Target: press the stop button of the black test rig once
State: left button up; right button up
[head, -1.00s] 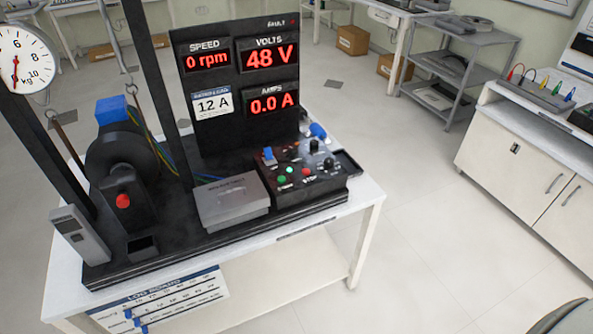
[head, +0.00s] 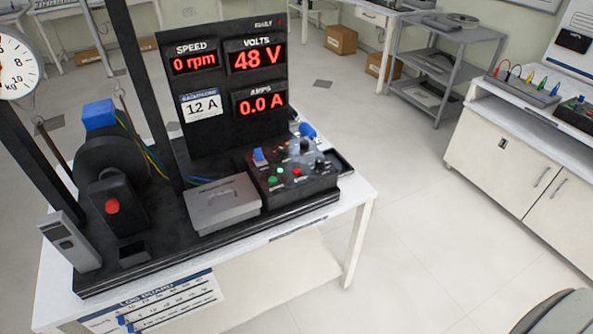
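The black test rig (head: 218,214) stands on a white table in the head view, left of centre. Its control box (head: 318,184) sits at the rig's right end. A small red button (head: 296,171) is on the box's top, beside a green button (head: 272,181); the red one appears to be the stop button, though its label is too small to read clearly now. The display panel (head: 222,92) reads 0 rpm, 48 V and 0.0 A. Neither of my grippers is in view.
A grey metal box (head: 222,203) adjoins the control box. The white table (head: 359,196) has open floor to its right. A white cabinet (head: 500,160) stands farther right. A grey rounded shape is at bottom right.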

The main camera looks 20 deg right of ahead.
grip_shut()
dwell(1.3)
